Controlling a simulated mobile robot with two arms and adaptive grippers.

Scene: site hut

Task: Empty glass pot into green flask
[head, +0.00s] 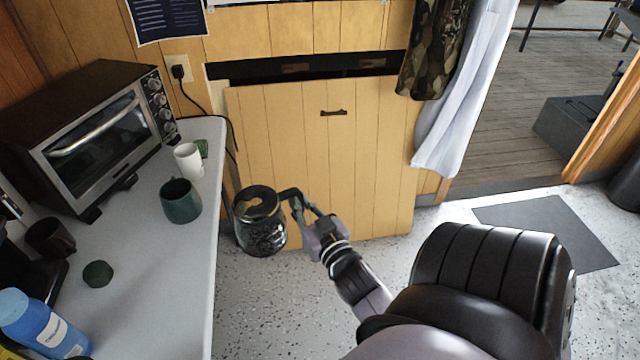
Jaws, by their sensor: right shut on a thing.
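The glass pot (262,232), a dark-topped glass jug with a black handle, is held off the right edge of the counter, above the speckled floor. My right gripper (292,198) is shut on its handle, on the right side of the pot. The pot looks roughly upright; how full it is, I cannot tell. The green flask (180,203) appears to be the dark green open-topped vessel standing near the counter's right edge, left of the pot and apart from it. A dark green round cap (97,274) lies on the counter. My left gripper is out of view.
The counter (150,300) also holds a white cup (188,162) with a small green thing behind it, a toaster oven (95,135), a dark brown mug (50,238) and a blue bottle (40,325). A wooden panel (330,160) stands behind the pot.

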